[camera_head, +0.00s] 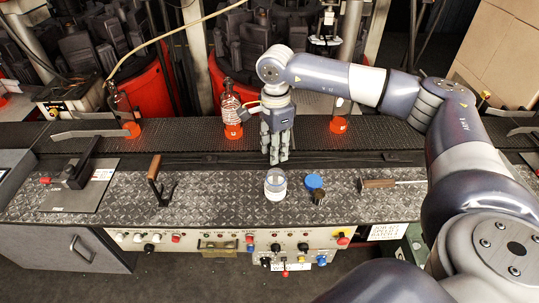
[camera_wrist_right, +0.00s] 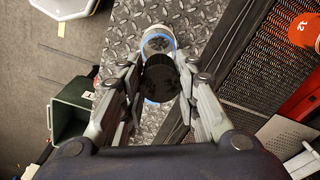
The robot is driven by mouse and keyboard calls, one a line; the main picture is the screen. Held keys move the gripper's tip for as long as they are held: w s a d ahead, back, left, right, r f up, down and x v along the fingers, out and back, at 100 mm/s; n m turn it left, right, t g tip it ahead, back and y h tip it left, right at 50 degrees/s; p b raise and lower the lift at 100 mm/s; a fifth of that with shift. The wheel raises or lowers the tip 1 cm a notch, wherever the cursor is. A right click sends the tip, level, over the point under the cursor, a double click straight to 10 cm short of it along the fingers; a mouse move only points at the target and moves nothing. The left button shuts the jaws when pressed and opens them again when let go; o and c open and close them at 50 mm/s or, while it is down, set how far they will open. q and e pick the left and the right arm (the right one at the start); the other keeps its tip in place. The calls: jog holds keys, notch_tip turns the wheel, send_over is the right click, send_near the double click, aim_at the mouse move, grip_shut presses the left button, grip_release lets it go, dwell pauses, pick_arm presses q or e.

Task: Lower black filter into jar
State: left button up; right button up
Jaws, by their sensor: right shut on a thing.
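The clear jar (camera_head: 275,184), with whitish contents at its bottom, stands upright and open on the dark patterned plate. In the right wrist view, the black round filter (camera_wrist_right: 160,78) sits between the fingers of my right gripper (camera_wrist_right: 160,88), which is shut on it. The jar's glass shows just beyond the filter. In the head view my right gripper (camera_head: 279,160) points down, above and slightly behind the jar. The filter cannot be made out there. My left gripper is not in view.
A blue disc (camera_head: 314,182) and a small dark piece (camera_head: 319,197) lie right of the jar. Further right is a wooden-handled tool (camera_head: 378,183). A handled clamp (camera_head: 157,180) stands left. Orange-based bottles, one of them (camera_head: 233,131), stand on the belt behind.

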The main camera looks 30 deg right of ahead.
aim_at(276, 182)
jog(key=shift+s+d+f, duration=0.2)
jog(key=shift+d+f, duration=0.15)
jog(key=shift+f, duration=0.05)
jog(key=shift+d+f+b, duration=0.1)
jog(key=shift+f+b, duration=0.2)
jog(key=shift+b, duration=0.1)
jog(key=shift+f, duration=0.35)
jog(key=shift+f+b, duration=0.4)
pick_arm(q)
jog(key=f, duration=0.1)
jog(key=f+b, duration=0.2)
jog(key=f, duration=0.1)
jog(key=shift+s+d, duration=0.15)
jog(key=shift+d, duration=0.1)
pick_arm(e)
notch_tip(276, 182, down, 3)
jog(key=shift+f, duration=0.15)
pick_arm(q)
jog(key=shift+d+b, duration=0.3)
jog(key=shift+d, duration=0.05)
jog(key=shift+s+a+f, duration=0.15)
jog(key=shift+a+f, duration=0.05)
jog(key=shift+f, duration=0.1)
pick_arm(e)
jog(key=shift+f, duration=0.1)
